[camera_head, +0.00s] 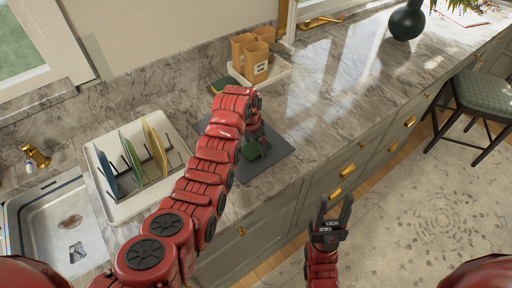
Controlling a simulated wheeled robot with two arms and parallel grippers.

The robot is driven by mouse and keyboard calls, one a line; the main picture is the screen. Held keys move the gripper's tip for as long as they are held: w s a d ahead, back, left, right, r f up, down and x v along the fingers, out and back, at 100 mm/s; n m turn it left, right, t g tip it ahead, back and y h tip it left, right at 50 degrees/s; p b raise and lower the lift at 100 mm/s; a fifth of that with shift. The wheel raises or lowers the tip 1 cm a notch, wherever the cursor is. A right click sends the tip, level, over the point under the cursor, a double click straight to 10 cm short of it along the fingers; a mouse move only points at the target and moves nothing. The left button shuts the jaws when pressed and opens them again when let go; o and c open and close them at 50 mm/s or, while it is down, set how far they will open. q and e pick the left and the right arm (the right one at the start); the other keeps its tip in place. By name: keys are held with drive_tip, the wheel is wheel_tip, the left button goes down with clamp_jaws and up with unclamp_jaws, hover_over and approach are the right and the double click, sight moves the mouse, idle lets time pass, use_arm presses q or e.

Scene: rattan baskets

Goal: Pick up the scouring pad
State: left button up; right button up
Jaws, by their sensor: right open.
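A dark green piece (252,150), which looks like the scouring pad, shows at the end of my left arm, above or on a dark grey mat (282,148). My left gripper (250,140) points down there. Its fingers are mostly hidden by my own arm and are too small to read, so I cannot tell whether they hold the green piece. Another green item with a yellowish edge (219,85) lies behind my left wrist, partly covered. My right gripper (335,213) is open and empty, in front of the counter and over the floor.
A white dish rack (122,210) with several coloured plates stands left of my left arm, next to the sink (62,232). A white tray (282,72) with brown containers is behind the mat. The marble counter (330,90) to the right is clear up to a dark vase (407,22).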

use_arm(q)
drive_tip(key=c, duration=1.1)
